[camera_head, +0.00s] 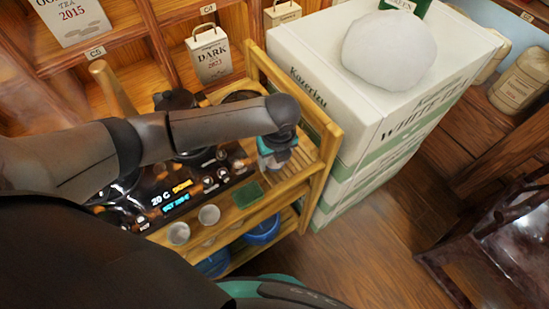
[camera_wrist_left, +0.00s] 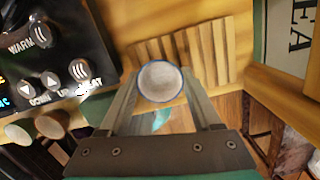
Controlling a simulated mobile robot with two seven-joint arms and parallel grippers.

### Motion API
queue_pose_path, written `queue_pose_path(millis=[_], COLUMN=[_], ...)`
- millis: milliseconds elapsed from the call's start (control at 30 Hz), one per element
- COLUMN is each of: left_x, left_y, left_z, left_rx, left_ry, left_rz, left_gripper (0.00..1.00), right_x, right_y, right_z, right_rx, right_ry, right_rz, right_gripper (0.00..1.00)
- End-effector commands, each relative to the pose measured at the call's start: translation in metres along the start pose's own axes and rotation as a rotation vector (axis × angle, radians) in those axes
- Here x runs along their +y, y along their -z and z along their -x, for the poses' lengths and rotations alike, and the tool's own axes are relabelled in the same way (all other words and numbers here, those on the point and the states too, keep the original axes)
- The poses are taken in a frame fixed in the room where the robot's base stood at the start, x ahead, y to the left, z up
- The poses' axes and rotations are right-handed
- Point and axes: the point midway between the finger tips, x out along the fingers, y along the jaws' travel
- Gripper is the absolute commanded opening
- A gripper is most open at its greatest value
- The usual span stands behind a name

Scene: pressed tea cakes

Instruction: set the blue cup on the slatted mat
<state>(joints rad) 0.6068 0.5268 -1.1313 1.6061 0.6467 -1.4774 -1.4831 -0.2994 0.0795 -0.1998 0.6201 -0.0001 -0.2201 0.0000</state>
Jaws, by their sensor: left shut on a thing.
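The blue cup (camera_wrist_left: 161,81) shows in the left wrist view as a round, pale inside with a blue rim. My left gripper (camera_head: 275,152) is shut on it, with one finger on each side of the cup. The slatted mat (camera_wrist_left: 207,42) is made of light wooden strips and lies just beyond the cup in the wrist view. In the head view the slatted mat (camera_head: 298,168) is partly hidden by my left gripper. Whether the cup touches anything below it cannot be told. My right gripper is not in view.
A black control panel (camera_head: 165,196) with a lit display is left of the mat. Small pale cups (camera_head: 209,214) and a green square (camera_head: 247,194) are at the stand's front. A wooden rail (camera_head: 325,165) and a white tea box (camera_head: 350,110) bound the right side.

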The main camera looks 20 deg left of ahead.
Motion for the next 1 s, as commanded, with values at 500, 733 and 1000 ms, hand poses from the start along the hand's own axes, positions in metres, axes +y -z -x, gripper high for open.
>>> queue_pose_path(millis=[500,733,1000], left_x=[0.0,0.0,-0.001], left_y=[0.0,-0.001,-0.002], left_z=[-0.003,0.024,0.083], left_rx=[0.0,-0.002,-0.001], left_ry=[0.0,0.002,0.003], left_rz=[0.001,0.001,0.001], left_gripper=[0.77,0.77,0.77], right_x=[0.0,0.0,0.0], right_y=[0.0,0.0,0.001], right_z=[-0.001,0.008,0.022], right_rx=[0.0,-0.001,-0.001], right_ry=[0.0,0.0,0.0], right_rz=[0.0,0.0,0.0], right_gripper=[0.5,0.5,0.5])
